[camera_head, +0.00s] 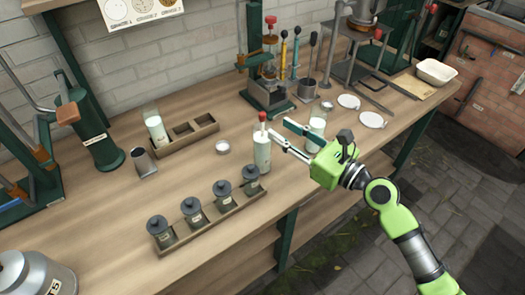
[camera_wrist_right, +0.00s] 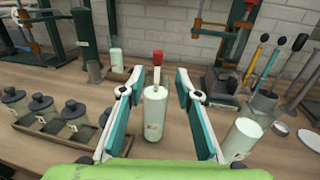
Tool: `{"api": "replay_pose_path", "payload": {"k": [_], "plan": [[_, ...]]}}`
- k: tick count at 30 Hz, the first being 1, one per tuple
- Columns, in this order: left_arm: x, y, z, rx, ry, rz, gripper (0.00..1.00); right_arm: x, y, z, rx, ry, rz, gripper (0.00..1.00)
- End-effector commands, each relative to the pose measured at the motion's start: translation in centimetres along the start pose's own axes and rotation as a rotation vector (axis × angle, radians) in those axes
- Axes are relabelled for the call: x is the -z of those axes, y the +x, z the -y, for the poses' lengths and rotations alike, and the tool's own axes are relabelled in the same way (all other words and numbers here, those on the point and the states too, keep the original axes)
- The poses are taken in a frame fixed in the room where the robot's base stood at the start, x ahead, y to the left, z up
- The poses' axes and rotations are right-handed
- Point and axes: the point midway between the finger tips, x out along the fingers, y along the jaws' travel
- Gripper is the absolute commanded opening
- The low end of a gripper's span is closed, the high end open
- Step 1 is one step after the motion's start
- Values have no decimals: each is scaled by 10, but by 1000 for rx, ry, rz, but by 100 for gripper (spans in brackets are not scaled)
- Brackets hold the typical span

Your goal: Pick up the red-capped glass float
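The red-capped glass float (camera_head: 262,117) stands upright in a pale, milky cylinder (camera_head: 262,152) on the bench. Its red cap and thin pale stem rise above the cylinder's rim; the lower part is hidden inside. In the right wrist view the float (camera_wrist_right: 157,60) is near the picture's middle, above the cylinder (camera_wrist_right: 155,110). My right gripper (camera_head: 280,128) is open and empty, just right of the float. In the wrist view its two teal-padded fingers (camera_wrist_right: 160,75) stand apart, one on each side of the float's line. My left gripper is not in view.
A rack of several lidded grey jars (camera_head: 209,216) lies at the front left of the cylinder. A milky glass (camera_head: 316,131) stands close behind the right gripper.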

Motion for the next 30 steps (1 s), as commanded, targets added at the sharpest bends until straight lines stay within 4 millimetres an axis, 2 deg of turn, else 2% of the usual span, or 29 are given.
{"api": "replay_pose_path", "payload": {"k": [3, 8, 14, 18, 26, 27, 30], "plan": [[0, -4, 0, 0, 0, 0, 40, -1, 16, 0, 1, -1, 1, 31], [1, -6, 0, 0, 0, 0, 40, -2, 25, 0, 0, -1, 1, 31], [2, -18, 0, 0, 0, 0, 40, -12, 53, -4, -1, -3, 1, 31], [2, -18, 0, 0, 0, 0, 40, -8, 69, -4, 0, -1, -1, 31], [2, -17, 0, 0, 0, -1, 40, -7, 73, -3, 0, -3, -2, 31], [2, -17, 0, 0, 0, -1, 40, -7, 73, -4, 0, -3, -2, 28], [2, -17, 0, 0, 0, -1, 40, -7, 73, -4, 0, -3, -2, 2]]}}
